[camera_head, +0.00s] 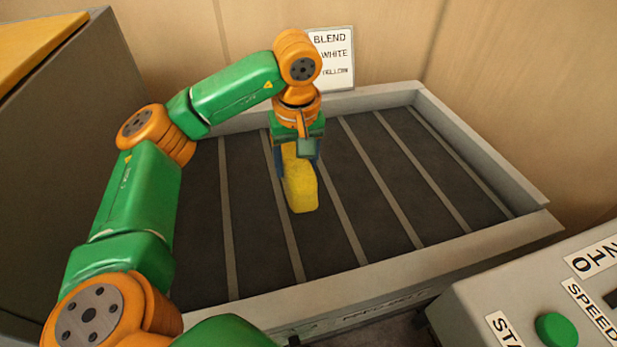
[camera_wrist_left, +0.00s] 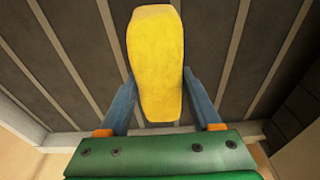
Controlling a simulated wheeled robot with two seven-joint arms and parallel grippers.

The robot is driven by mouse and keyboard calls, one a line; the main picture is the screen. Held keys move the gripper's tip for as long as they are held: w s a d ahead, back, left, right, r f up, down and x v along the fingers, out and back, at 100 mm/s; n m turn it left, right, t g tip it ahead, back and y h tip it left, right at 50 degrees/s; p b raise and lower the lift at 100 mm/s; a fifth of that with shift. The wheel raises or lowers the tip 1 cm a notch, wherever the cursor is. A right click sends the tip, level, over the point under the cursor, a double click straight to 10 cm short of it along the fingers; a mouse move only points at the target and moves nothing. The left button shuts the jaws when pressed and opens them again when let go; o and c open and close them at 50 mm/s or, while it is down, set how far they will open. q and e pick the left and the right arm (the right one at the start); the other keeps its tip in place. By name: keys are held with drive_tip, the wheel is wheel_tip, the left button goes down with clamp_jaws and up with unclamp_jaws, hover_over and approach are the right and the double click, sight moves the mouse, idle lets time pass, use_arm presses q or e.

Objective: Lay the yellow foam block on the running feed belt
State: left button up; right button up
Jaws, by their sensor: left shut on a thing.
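The yellow foam block (camera_head: 300,186) is in my left gripper (camera_head: 297,158), over the dark feed belt (camera_head: 385,205) with its pale cross slats. In the left wrist view the yellow foam block (camera_wrist_left: 155,60) sits between the two blue fingers of my left gripper (camera_wrist_left: 160,100), which is shut on it. I cannot tell whether the block's lower end touches the belt. The belt (camera_wrist_left: 270,60) also shows behind the block in the wrist view. My right gripper is not in view.
A pale raised rim (camera_head: 490,160) surrounds the belt. A sign (camera_head: 332,58) reading BLEND WHITE stands at the back. A control panel (camera_head: 590,270) with a green button (camera_head: 556,329) is at the lower right. A grey cabinet (camera_head: 75,140) stands at the left. The belt's right part is clear.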

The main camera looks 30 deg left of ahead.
use_arm(q)
drive_tip(key=w+f, duration=0.1)
drive_tip(key=f, duration=0.1)
drive_tip(key=w+f+p, duration=0.1)
drive_tip(key=f, duration=0.1)
drive_tip(key=w+f, duration=0.1)
drive_tip(key=f, duration=0.1)
drive_tip(key=shift+w+a+f+p, duration=0.2)
drive_tip(key=shift+f+p, duration=0.1)
drive_tip(key=shift+p, duration=0.05)
drive_tip(key=shift+f, duration=0.25)
drive_tip(key=shift+w, duration=0.1)
